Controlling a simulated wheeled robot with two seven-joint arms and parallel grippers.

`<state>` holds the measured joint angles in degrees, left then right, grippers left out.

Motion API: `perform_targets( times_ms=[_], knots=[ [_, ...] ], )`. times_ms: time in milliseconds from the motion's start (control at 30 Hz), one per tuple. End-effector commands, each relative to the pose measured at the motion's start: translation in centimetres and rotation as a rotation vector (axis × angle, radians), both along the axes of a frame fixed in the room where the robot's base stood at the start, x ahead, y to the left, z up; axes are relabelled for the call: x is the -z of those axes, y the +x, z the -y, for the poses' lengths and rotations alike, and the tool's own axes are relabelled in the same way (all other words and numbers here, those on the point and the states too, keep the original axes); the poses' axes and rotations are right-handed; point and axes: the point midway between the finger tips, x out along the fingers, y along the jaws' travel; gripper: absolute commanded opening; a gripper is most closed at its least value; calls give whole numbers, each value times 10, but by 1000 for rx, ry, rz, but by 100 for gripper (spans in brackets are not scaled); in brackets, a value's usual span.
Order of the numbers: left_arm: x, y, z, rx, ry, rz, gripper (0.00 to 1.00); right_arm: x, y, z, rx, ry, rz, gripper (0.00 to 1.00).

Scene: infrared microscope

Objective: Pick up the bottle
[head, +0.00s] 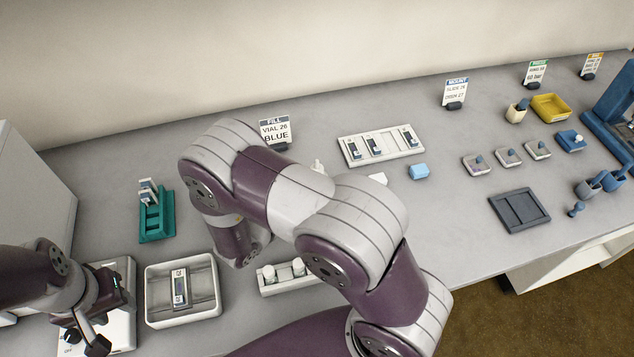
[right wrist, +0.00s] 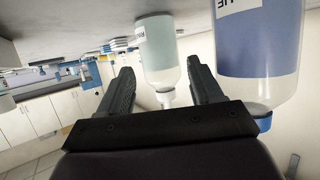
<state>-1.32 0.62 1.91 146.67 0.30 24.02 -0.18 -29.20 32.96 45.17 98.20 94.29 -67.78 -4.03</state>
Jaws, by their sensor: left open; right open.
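In the right wrist view, which looks upside down, a pale grey-green bottle (right wrist: 158,52) with a white nozzle appears between the two fingers of my right gripper (right wrist: 162,88). The fingers are open and I see no clear contact. A larger blue bottle (right wrist: 258,48) with a white label stands close beside the right-hand finger in that picture. In the head view, my right arm hides its gripper and most of the bottles. My left gripper (head: 86,342) is open at the lower left, over a white device.
A "VIAL 26 BLUE" sign (head: 275,131) stands behind.

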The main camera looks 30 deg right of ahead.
Motion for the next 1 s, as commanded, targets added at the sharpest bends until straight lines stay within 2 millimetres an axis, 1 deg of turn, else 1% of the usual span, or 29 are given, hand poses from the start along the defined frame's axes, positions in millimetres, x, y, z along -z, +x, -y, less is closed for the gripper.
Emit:
perform_targets(
  times_ms=[167, 267, 367, 533, 567, 600, 700, 1000],
  knots=[
    [-15, 0, 0, 0, 0, 0, 43, 9, 10, 27, 4, 0, -3, 65],
    [-17, 0, 0, 0, 0, 0, 43, 17, 17, 40, 4, 1, 0, 65],
    [-17, 0, 0, 0, 0, 0, 43, 21, 21, 44, 1, 2, 1, 65],
    [-16, 0, 0, 0, 0, 0, 43, 22, 21, 44, -1, 1, 1, 65],
    [-16, 0, 0, 0, 0, 0, 43, 22, 21, 44, -1, 1, 1, 59],
    [-16, 0, 0, 0, 0, 0, 43, 22, 21, 44, -1, 1, 1, 46],
    [-16, 0, 0, 0, 0, 0, 43, 21, 21, 44, -1, 1, 1, 17],
    [-15, 0, 0, 0, 0, 0, 43, 18, 22, 44, -1, 2, 3, 17]
  ],
)
